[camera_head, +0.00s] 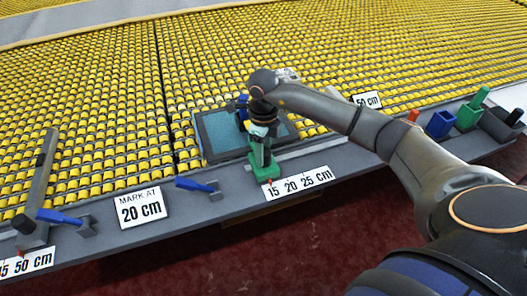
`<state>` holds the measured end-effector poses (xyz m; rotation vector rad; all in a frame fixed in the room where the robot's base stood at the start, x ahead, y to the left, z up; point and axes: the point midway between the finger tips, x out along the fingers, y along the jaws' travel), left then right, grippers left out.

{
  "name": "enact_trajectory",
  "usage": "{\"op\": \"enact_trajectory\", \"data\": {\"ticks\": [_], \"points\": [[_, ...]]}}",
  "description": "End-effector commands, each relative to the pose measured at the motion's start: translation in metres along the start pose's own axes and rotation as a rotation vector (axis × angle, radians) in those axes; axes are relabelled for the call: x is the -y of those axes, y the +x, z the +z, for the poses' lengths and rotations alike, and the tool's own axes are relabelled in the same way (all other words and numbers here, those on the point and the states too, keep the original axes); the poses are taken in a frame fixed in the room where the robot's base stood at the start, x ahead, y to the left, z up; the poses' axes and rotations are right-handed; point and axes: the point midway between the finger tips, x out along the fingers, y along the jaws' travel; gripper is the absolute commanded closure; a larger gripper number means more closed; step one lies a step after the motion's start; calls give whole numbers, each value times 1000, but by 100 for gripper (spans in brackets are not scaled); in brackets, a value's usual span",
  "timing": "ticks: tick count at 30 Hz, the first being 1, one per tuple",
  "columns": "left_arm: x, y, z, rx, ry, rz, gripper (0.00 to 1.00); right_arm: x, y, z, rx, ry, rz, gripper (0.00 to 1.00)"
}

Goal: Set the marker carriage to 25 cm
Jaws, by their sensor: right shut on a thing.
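The green marker carriage (265,170) sits on the front rail in the middle of the camera_head view, with a dark upright part above its base. A small red pointer at its foot is near the 15 end of the white scale label (297,183), which reads 15 20 25 cm. My right gripper (261,139) points down and is shut on the carriage's upper part; the fingers are partly hidden. A white sign (141,207) reads MARK AT 20 cm. My left gripper is out of view.
A tablet-like blue panel (221,135) lies behind the carriage on the yellow roller bed (90,120). Blue levers (194,184) stand on the front ledge. Another scale (27,263) is at the lower left. Blue (440,124) and green (468,116) holders stand at the right.

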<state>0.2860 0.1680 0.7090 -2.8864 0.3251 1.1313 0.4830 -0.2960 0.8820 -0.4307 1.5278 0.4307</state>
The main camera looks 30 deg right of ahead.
Motion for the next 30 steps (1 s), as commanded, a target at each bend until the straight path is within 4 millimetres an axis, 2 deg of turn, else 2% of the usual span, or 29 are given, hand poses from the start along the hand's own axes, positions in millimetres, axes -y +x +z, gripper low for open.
{"op": "enact_trajectory", "data": {"ticks": [9, 13, 30], "points": [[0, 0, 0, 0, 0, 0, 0, 1, -1, 0, 1, 0, 0, 100], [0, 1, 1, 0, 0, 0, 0, 8, 0, -7, -1, 2, -2, 100], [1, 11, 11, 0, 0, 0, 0, 70, 0, -69, -3, 6, -4, 100]]}}
